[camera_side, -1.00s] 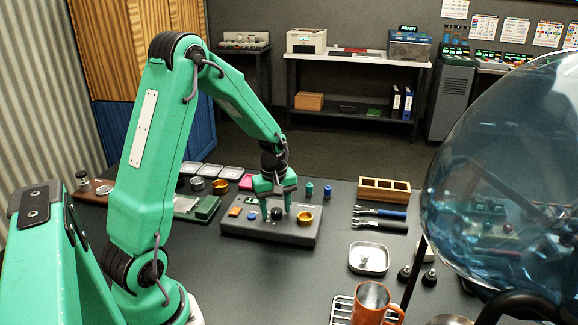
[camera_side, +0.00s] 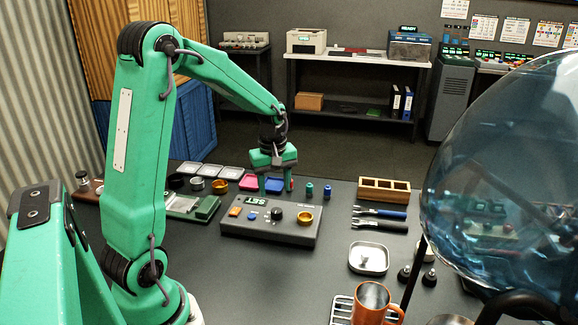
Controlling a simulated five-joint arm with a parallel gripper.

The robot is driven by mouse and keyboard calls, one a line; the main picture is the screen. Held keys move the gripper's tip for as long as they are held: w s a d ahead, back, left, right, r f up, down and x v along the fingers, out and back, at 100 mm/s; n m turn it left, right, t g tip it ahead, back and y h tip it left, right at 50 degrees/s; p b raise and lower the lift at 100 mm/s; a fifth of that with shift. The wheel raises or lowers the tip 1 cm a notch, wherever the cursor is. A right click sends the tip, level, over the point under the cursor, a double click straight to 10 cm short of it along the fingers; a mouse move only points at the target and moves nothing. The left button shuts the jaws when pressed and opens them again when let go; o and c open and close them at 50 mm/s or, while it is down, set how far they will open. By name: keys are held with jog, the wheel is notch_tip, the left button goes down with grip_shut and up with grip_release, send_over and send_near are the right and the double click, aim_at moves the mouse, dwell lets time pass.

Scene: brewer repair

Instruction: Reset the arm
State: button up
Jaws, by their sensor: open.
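All of these are in plain view.
A wooden box with compartments (camera_side: 384,183), tools with blue and black handles (camera_side: 379,213), and a metal dish (camera_side: 368,272) stand to the right. An orange mug (camera_side: 372,299) and a large glass globe (camera_side: 505,170) are at the front right. The front middle of the table is clear.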

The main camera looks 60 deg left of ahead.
jog(key=shift+r, duration=0.15)
jog(key=shift+s+d+r+m, duration=0.1)
jog(key=shift+d+r+m, duration=0.2)
jog(key=shift+d+r, duration=0.15)
jog(key=s+d+r+m+t, duration=0.5)
jog(key=s+d+r+m, duration=0.6)
jog(key=s+d+m, duration=0.3)
jog(key=shift+d+r+m, duration=0.2)
jog(key=shift+d+m, duration=0.5)
jog(key=shift+d, duration=0.5)
